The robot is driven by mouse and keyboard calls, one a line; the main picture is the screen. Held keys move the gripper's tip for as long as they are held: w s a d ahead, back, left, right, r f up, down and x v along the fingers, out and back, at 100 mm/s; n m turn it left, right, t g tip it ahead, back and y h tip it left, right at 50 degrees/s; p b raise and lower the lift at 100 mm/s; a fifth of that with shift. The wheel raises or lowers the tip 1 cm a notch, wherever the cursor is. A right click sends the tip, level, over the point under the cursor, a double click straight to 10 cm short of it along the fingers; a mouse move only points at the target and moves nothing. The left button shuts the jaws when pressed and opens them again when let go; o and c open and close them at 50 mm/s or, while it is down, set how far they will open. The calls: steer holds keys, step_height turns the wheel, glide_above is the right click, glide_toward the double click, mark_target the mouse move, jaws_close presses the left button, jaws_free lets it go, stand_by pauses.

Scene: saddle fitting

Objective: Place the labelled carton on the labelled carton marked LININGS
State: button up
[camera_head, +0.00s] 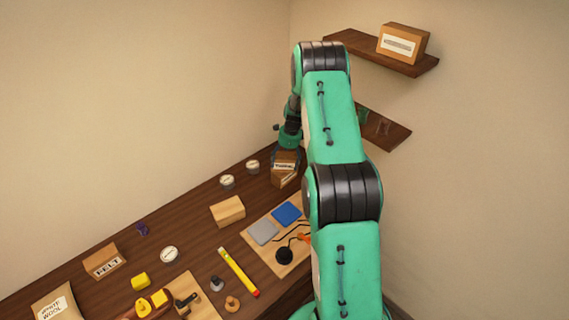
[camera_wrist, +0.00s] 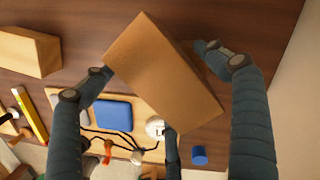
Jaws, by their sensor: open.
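Two small labelled cartons are stacked at the back right of the bench in the head view. The upper carton (camera_head: 285,160) sits on the lower carton (camera_head: 283,179), and the two look turned against each other. Their labels are too small to read, so I cannot tell which is marked LININGS. My gripper (camera_head: 286,151) is open right above the stack. In the wrist view, the top of the upper carton (camera_wrist: 160,70) lies tilted across the picture between the spread fingers (camera_wrist: 165,64). I cannot tell whether they touch it. The lower carton is mostly hidden there.
A plain carton (camera_head: 228,211) and a BELT carton (camera_head: 104,261) stand to the left. Round tins (camera_head: 227,181) are near the stack. A board with a blue pad (camera_head: 287,214) lies in front. Shelves on the right wall hold another labelled carton (camera_head: 403,43).

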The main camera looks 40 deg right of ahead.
steer(key=r, duration=0.7)
steer(key=s+d+r+b, duration=0.1)
steer(key=r, duration=0.2)
steer(key=shift+s+d+r, duration=0.1)
steer(key=shift+r, duration=0.5)
